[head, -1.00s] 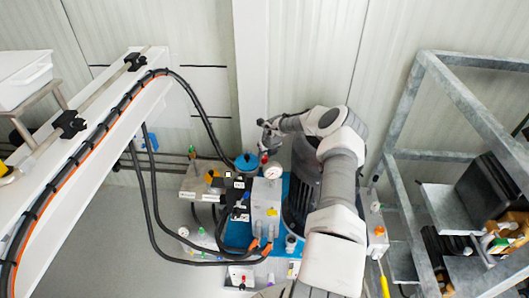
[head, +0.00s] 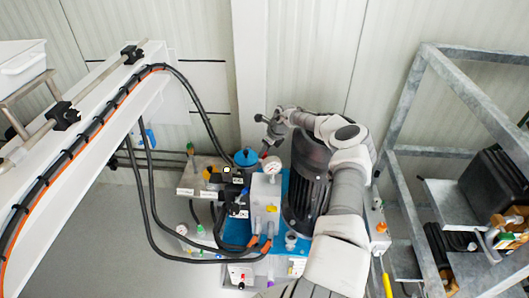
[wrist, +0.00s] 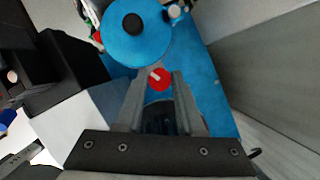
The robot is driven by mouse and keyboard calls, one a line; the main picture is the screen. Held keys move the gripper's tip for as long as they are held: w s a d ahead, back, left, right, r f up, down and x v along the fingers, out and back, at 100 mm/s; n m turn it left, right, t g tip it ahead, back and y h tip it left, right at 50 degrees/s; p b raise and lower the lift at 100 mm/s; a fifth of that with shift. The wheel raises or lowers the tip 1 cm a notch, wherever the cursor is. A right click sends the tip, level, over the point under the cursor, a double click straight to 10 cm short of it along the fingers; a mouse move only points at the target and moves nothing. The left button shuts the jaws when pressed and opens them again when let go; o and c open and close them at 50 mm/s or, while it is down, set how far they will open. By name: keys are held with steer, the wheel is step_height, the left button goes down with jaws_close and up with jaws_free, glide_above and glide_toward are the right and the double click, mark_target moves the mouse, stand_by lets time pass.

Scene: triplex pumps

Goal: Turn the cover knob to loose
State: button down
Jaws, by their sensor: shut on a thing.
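A small round red knob (wrist: 159,80) with a pale bar across its face sits between my fingertips in the wrist view; it looks like the cover knob. In the head view a bit of red (head: 264,156) shows just below my gripper (head: 267,146). My gripper (wrist: 157,78) points down and is shut on the red knob, one finger on each side. The knob's stem and the exact finger contact are hard to make out.
A round blue cap (wrist: 135,30) with a black centre stands right beside the knob; it also shows in the head view (head: 246,158). A pressure gauge (head: 272,169) and a dark ribbed motor (head: 307,185) are close by. Black hoses (head: 150,190) hang to the left.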

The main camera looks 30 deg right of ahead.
steer(key=shift+f, duration=0.1)
steer(key=c, duration=0.5)
jaws_free()
steer(key=p+v, duration=0.1)
steer(key=v, duration=0.6)
steer(key=shift+s+r+p, duration=0.1)
steer(key=shift+r+p, duration=0.15)
steer(key=shift+p, duration=0.15)
